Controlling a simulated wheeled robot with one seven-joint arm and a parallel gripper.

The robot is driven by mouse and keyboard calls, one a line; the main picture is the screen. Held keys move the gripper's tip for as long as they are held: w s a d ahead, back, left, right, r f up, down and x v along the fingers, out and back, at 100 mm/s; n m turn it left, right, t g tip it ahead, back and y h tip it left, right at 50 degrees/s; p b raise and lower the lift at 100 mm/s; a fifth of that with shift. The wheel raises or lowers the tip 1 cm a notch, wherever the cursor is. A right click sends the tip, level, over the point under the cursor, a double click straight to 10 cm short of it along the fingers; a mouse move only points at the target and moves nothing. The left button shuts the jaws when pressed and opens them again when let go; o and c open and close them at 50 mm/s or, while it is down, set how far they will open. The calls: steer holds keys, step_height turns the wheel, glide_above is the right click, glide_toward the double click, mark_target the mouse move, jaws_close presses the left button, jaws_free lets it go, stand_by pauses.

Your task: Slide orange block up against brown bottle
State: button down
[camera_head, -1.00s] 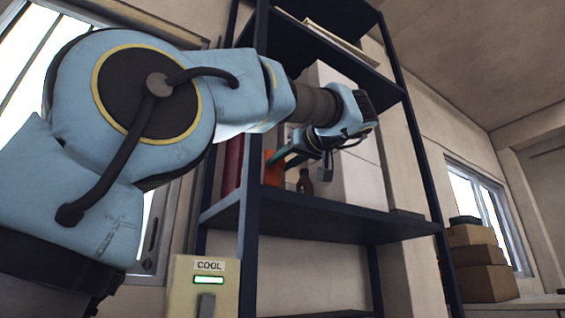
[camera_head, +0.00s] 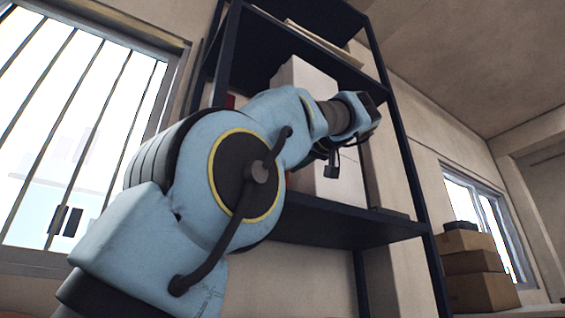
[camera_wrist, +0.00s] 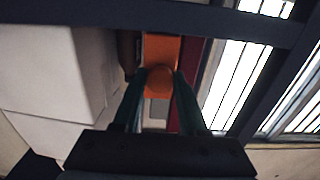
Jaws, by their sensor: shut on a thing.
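The orange block (camera_wrist: 161,50) shows in the wrist view at the top middle, with a rounded orange part at its near end. My gripper (camera_wrist: 161,80) has its two green fingers on either side of that rounded part and is shut on the block. The brown bottle (camera_wrist: 127,48) is just left of the block in the wrist view, partly cut off by the shelf bar above. They are very close; I cannot tell whether they touch. In the head view my arm hides the bottle and nearly all of the block.
White boxes (camera_wrist: 50,65) fill the left of the wrist view, beside the bottle. A dark red upright thing (camera_wrist: 190,65) stands right of the block. The dark shelf (camera_head: 345,222) has uprights and boards around my arm. Stacked brown boxes (camera_head: 480,275) stand at far right.

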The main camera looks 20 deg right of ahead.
steer(key=shift+d, duration=0.3)
steer(key=shift+c, duration=2.4)
jaws_free()
steer(key=shift+s, duration=0.1)
steer(key=s+d+b, duration=0.2)
steer(key=s, duration=0.8)
steer(key=shift+s, duration=0.2)
